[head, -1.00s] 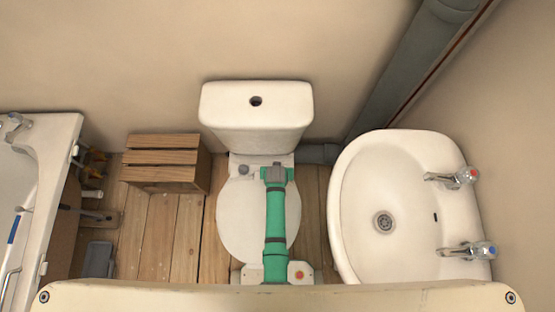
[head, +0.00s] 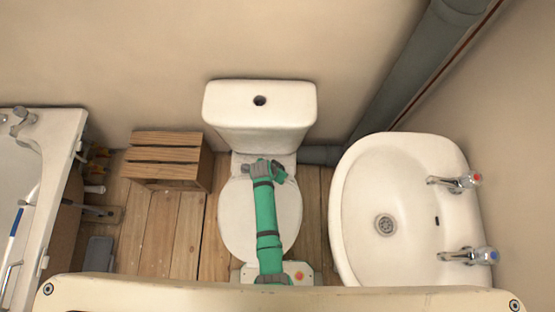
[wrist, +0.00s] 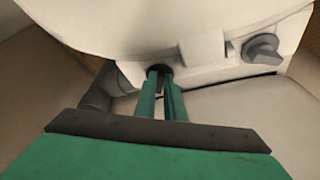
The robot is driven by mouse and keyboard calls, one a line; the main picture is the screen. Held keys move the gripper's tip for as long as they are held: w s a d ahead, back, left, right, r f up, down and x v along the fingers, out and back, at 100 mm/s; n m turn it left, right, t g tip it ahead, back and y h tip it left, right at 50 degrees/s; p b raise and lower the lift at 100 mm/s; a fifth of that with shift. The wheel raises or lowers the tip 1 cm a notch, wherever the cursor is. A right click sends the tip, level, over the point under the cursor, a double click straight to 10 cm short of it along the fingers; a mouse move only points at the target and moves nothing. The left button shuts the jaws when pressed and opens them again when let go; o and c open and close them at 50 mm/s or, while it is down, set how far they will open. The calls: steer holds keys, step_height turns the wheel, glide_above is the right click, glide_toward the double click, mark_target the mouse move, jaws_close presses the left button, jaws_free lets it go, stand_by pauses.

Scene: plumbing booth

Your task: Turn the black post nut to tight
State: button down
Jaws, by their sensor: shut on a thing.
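The nut and the fingertips cannot be made out there.
A grey knob (wrist: 262,48) sits right of the nut in the wrist view. The washbasin (head: 365,185) stands close on the right, and a wooden crate (head: 165,155) is left of the toilet (head: 232,215). The bath (head: 50,150) is at far left.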

steer(key=shift+s+f, duration=0.2)
steer(key=c, duration=1.8)
jaws_free()
steer(key=shift+a, duration=0.25)
steer(key=shift+w+d, duration=0.1)
steer(key=shift+w+d+r, duration=0.1)
steer(key=shift+r, duration=0.1)
steer(key=shift+v, duration=5.3)
